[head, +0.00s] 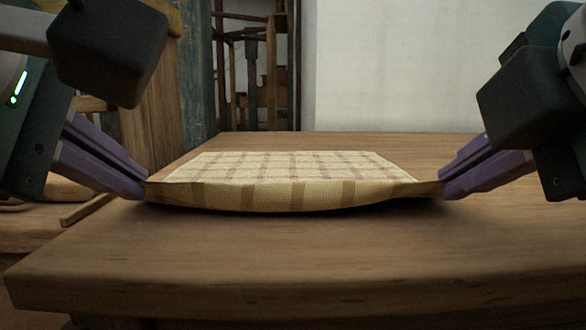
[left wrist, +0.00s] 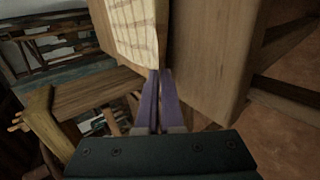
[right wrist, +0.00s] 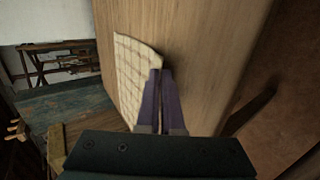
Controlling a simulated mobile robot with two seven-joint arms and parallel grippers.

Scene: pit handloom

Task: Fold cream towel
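The cream towel (head: 290,168) with a brown checked pattern lies on the wooden table, its near edge lifted and sagging a little between my two grippers. My left gripper (head: 146,186) is shut on the towel's near left corner; the towel also shows in the left wrist view (left wrist: 135,30). My right gripper (head: 441,189) is shut on the near right corner; the towel shows in the right wrist view (right wrist: 132,70) too. The far part of the towel rests flat. The pinched corners are partly hidden by the fingers.
The wooden table (head: 300,260) has clear room in front of the towel and to its right. A wooden frame (head: 150,125) of the loom stands at the left, near my left arm. A pale wall (head: 400,70) is behind the table.

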